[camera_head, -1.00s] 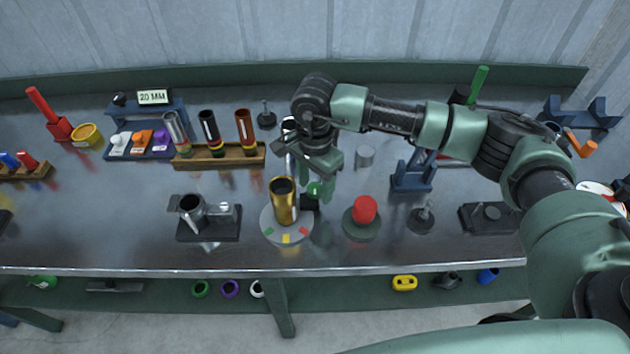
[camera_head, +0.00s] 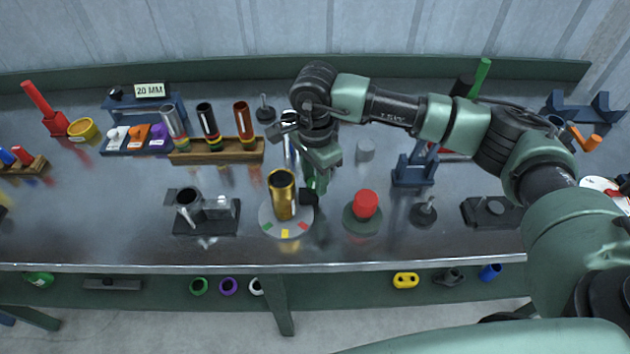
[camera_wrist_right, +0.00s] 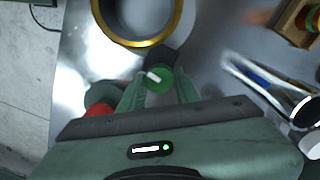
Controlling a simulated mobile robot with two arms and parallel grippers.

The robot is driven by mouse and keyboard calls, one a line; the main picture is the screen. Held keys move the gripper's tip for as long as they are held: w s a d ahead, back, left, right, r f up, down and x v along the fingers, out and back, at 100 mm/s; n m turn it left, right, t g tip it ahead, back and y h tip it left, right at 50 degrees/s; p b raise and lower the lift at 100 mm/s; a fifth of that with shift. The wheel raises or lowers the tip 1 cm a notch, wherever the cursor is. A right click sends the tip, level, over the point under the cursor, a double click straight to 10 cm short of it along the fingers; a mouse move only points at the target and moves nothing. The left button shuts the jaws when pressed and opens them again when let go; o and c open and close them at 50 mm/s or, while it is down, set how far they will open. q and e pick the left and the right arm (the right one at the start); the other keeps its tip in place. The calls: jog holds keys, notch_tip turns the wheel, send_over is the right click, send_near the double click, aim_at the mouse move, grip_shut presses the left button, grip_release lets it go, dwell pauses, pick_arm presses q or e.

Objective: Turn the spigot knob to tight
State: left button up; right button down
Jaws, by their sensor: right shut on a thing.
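A black spigot stub (camera_head: 308,198) sticks out of the cylinder's right side. The green spigot knob (camera_wrist_right: 162,83) shows in the right wrist view with a white mark, between my fingers. The gold rim (camera_wrist_right: 146,43) is just above it there. My right gripper (camera_head: 319,188) is shut on the knob, which the fingers mostly hide in the head view. My left gripper is out of view.
A red button on a dark round base (camera_head: 362,219) stands close to the right. A dark fixture with a metal cup (camera_head: 188,201) is to the left. A wooden rack (camera_head: 216,156) with several tubes stands behind left. Bare bench lies in front.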

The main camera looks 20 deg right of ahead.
jog(key=m+b, duration=0.1)
jog(key=m, duration=0.1)
jog(key=m+b, duration=0.1)
jog(key=b, duration=0.1)
jog(key=shift+f+m, duration=0.2)
jog(key=shift+m, duration=0.2)
jog(key=m+b, duration=0.3)
jog(key=m, duration=0.1)
jog(key=shift+r, duration=0.1)
jog(key=m+b, duration=0.2)
jog(key=m, duration=0.2)
jog(key=shift+r+m+b, duration=0.1)
jog(key=shift+m+b, duration=0.3)
jog(key=shift+r+m+b, duration=0.1)
jog(key=shift+m+b, duration=0.5)
jog(key=shift+m, duration=1)
jog(key=c, duration=1)
grip_release()
jog(key=shift+s, duration=0.1)
